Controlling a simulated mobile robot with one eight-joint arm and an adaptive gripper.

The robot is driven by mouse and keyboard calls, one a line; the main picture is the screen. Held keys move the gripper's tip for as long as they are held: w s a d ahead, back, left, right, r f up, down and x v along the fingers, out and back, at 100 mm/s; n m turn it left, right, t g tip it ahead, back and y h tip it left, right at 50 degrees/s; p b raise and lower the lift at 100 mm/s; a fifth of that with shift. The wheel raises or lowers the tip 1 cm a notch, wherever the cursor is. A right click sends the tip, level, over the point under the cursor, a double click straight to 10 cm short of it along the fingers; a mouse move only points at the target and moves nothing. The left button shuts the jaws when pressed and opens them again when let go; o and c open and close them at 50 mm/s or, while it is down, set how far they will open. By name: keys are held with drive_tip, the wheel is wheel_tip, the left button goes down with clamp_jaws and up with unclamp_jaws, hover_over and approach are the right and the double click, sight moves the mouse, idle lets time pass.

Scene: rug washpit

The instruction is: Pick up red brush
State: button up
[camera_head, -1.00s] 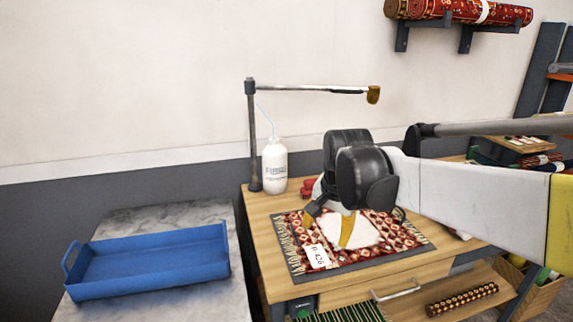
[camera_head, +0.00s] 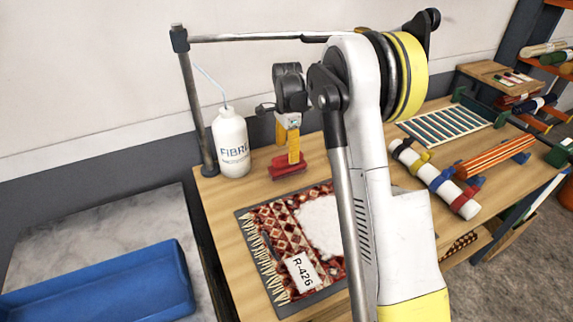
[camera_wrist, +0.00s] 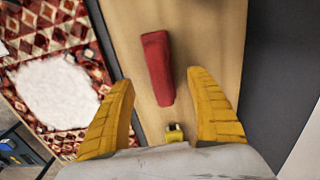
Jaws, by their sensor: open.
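The red brush (camera_head: 287,166) lies on the wooden table behind the rug sample, to the right of the white bottle. My gripper (camera_head: 291,150) is just above it, pointing down, with its yellow fingers near the brush. In the wrist view the red brush (camera_wrist: 158,68) lies lengthwise on the wood, ahead of and between the two yellow fingertips. My gripper (camera_wrist: 160,82) is open there, with nothing between its fingers that I can see held. In the head view one finger hides part of the brush.
A white bottle (camera_head: 231,143) with a thin tube stands left of the brush beside a lamp post (camera_head: 195,100). The patterned rug sample (camera_head: 272,222) with a tag lies in front. A blue tray (camera_head: 100,285) is at lower left. Wrapped rolls (camera_head: 435,178) lie at right.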

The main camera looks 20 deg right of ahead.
sight(288, 167)
wheel_tip(288, 167, down, 8)
drive_tip(key=b, duration=0.3)
drive_tip(key=shift+d+r, duration=0.1)
drive_tip(key=shift+r, duration=0.1)
drive_tip(key=c, duration=1.4)
